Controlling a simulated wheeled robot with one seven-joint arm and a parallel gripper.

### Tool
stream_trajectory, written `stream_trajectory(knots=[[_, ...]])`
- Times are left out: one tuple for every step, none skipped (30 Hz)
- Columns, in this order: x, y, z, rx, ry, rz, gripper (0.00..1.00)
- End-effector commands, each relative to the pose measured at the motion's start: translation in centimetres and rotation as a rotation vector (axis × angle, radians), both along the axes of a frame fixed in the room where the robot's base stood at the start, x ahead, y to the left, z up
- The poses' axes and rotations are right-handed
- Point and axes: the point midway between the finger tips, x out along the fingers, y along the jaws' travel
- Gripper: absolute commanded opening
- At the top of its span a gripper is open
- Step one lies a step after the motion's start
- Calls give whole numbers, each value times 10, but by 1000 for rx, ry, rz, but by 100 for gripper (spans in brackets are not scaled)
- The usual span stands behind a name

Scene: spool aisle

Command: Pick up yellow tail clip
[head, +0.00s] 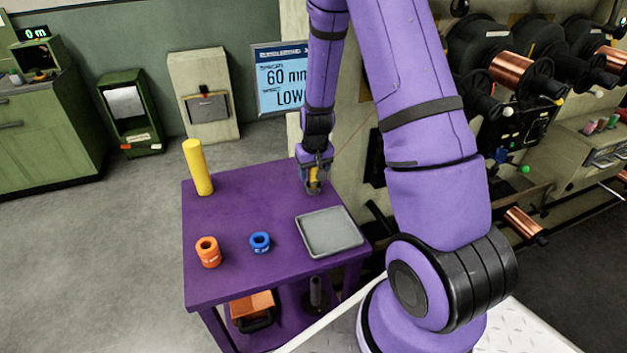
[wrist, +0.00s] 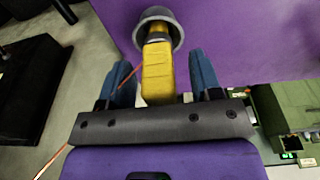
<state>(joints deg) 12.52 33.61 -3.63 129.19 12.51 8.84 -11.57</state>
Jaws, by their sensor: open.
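The yellow tail clip (wrist: 158,72) stands between the two blue fingers of my gripper (wrist: 160,80) in the wrist view, with its far end at a grey round cup or holder (wrist: 165,14). A gap shows between the clip and each finger. In the head view my gripper (head: 313,187) is low over the back right of the purple table (head: 232,208), with the yellow clip (head: 314,174) partly hidden by it. My gripper is open around the clip.
A grey tray (head: 329,231), a blue ring (head: 260,242), an orange ring (head: 208,251) and a yellow cylinder (head: 197,167) stand on the table. The table's middle is clear. A thin orange line (wrist: 98,101) passes by the left finger. Machinery with copper spools (head: 519,68) stands at right.

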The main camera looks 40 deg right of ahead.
Motion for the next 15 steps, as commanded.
stream_trajectory(knots=[[0,0,0,0,0,0,58],[0,0,0,0,0,0,58],[0,0,0,0,0,0,49],[0,0,0,0,0,0,42],[0,0,0,0,0,0,36],[0,0,0,0,0,0,26],[0,0,0,0,0,0,19],[0,0,0,0,0,0,13],[0,0,0,0,0,0,5],[0,0,0,0,0,0,5],[0,0,0,0,0,0,5],[0,0,0,0,0,0,5],[0,0,0,0,0,0,5],[0,0,0,0,0,0,5],[0,0,0,0,0,0,5]])
